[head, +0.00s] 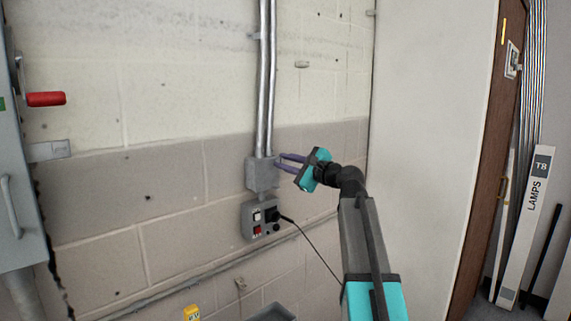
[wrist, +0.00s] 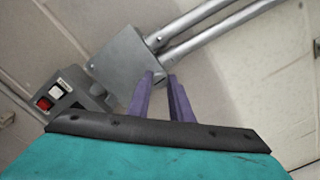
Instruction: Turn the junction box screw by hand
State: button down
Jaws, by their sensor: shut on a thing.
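The grey junction box (head: 262,175) is fixed to the block wall under two metal conduits. It also shows in the wrist view (wrist: 128,62), tilted by the camera angle. My gripper (head: 279,160) reaches the box's right side from the right, its purple fingers at the box face. In the wrist view the fingertips (wrist: 161,76) lie over the box's lower right edge, with a narrow gap between them. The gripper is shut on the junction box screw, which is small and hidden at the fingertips.
A grey outlet and switch box (head: 260,217) with a black plug and cord sits just below. A grey cabinet with a red handle (head: 46,99) stands at the left. A white panel (head: 430,130) stands close on the arm's right.

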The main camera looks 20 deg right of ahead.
jog(key=shift+f+n+b, duration=0.1)
jog(key=shift+n+b, duration=0.2)
jog(key=shift+d+n+b, duration=0.1)
jog(key=shift+n+b, duration=13.7)
jog(key=shift+n, duration=2.7)
